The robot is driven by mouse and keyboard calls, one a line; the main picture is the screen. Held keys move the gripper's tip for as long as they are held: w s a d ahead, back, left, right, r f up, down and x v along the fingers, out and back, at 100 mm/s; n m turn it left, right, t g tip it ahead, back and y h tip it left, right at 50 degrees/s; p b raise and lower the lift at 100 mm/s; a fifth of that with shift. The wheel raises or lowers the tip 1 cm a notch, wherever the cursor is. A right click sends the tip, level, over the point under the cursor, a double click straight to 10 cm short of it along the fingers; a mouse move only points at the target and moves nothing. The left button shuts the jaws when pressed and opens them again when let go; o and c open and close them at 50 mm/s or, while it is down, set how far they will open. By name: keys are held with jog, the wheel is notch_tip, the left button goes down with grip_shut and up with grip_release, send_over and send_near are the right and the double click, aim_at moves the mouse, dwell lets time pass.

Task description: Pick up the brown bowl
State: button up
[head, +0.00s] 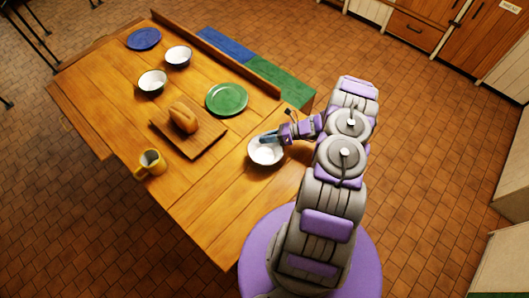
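A bowl with a white inside (262,158) stands on the wooden table near its right end. Its outer wall is mostly hidden, so I cannot tell whether it is brown. My gripper (268,138) reaches in from the right, with its fingers over the bowl's far rim. I cannot tell whether the fingers touch the rim or how far apart they are. Two more white-lined bowls stand at the far left of the table: one nearer (152,83) and one behind it (178,57). Their outer colours are hard to make out.
The wooden table (225,215) also holds a cutting board (206,137) with a bread loaf (183,117), a yellow mug (151,163), a green plate (227,99) and a blue plate (144,39). A raised ledge (225,58) runs along the back edge. The front right tabletop is clear.

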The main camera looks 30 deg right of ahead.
grip_shut()
